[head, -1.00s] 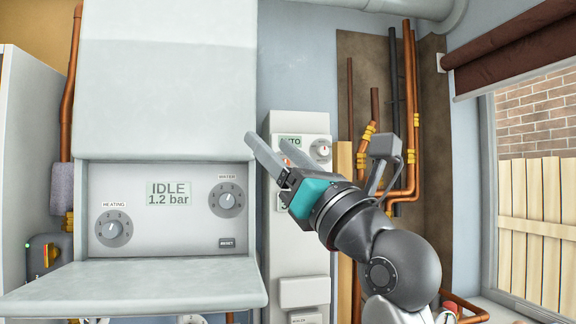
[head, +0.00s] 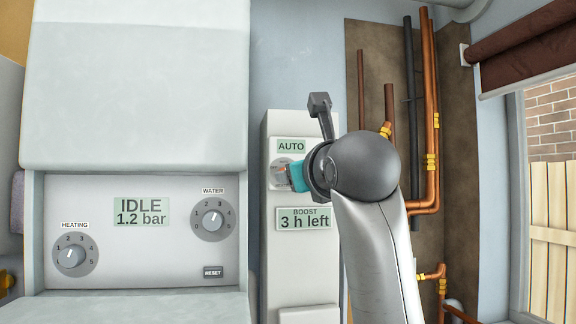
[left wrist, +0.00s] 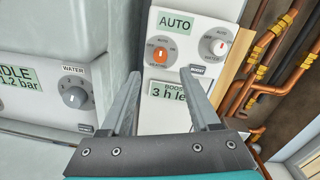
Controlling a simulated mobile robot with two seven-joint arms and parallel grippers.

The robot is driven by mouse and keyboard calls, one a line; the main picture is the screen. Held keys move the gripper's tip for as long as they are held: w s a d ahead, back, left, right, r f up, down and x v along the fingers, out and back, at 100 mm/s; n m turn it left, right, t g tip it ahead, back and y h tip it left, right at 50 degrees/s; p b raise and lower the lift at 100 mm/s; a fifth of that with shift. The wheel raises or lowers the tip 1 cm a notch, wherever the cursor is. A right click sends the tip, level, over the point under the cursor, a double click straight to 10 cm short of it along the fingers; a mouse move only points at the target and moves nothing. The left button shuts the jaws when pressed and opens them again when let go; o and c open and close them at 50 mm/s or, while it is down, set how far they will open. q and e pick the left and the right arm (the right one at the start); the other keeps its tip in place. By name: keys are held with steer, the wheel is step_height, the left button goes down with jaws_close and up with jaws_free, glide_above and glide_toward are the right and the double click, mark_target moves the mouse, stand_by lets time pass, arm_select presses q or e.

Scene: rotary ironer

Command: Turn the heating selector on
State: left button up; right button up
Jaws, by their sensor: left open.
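A tall white control unit (head: 290,255) hangs on the wall. In the left wrist view it carries an orange selector knob (left wrist: 161,53) on a grey dial and a second selector with a red mark (left wrist: 219,46) to its right. My right gripper is not seen.
A boiler panel (head: 140,265) on the left has a heating dial (head: 75,254), a water dial (head: 212,219) and an IDLE display (head: 141,212). The unit's displays read AUTO (head: 291,146) and 3 h left (head: 304,219). Copper pipes (head: 433,120) run up the wall at right.

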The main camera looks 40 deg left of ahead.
arm_select(q)
steer(key=p+x, duration=0.2)
steer(key=x, duration=0.6)
steer(key=shift+a, duration=0.2)
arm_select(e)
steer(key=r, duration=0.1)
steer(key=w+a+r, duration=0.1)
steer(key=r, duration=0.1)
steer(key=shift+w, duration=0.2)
arm_select(q)
steer(key=shift+w, duration=0.1)
jaws_close()
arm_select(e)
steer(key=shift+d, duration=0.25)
